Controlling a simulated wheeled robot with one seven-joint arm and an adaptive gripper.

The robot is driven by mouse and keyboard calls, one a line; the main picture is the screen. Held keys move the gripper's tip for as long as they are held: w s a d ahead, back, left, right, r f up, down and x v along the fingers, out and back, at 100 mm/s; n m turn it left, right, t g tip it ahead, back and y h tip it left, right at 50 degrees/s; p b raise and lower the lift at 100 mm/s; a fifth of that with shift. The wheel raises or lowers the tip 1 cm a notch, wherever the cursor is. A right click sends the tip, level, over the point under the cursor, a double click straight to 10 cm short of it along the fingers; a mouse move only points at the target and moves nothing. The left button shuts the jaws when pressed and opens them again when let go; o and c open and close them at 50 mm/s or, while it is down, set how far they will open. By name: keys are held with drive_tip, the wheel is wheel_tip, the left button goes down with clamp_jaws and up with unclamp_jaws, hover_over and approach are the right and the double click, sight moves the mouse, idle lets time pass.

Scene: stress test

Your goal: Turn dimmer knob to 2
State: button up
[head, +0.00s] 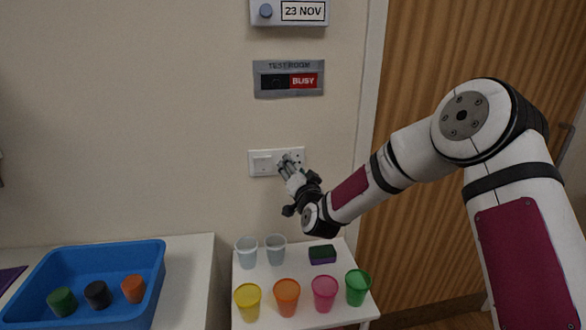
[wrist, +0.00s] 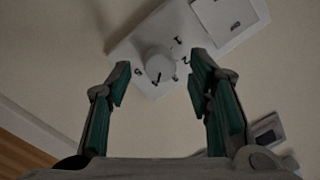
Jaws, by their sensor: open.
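The dimmer knob (wrist: 159,64) is a white round knob on a white wall plate (wrist: 126,50). Small dark marks surround it; one to its right looks like a 2, with others above and below that. A short dark line shows near the knob's lower edge in the wrist view, away from the 2. My gripper (wrist: 160,72) is open, with one green-padded finger on each side of the knob and visible gaps between. In the head view my gripper (head: 290,160) is at the right half of the wall plate (head: 254,163) and hides the knob.
A rocker switch (wrist: 228,20) is beside the knob. A BUSY sign (head: 289,92) and a date box (head: 290,22) hang above. Below, a white table holds several cups (head: 287,297) and a sponge (head: 322,254). A blue tray (head: 145,256) stands left. A wooden door (head: 420,60) is right.

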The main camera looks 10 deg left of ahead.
drive_tip(key=shift+w+a, duration=0.25)
drive_tip(key=shift+w, duration=0.35)
clamp_jaws()
drive_tip(key=shift+n, duration=0.3)
drive_tip(key=shift+n+h+b, duration=0.4)
drive_tip(key=shift+n+h, duration=0.05)
drive_tip(key=shift+n, duration=4.1)
drive_tip(key=shift+n+h+b, duration=0.4)
drive_tip(key=shift+n+h, duration=0.05)
drive_tip(key=shift+n, duration=4.1)
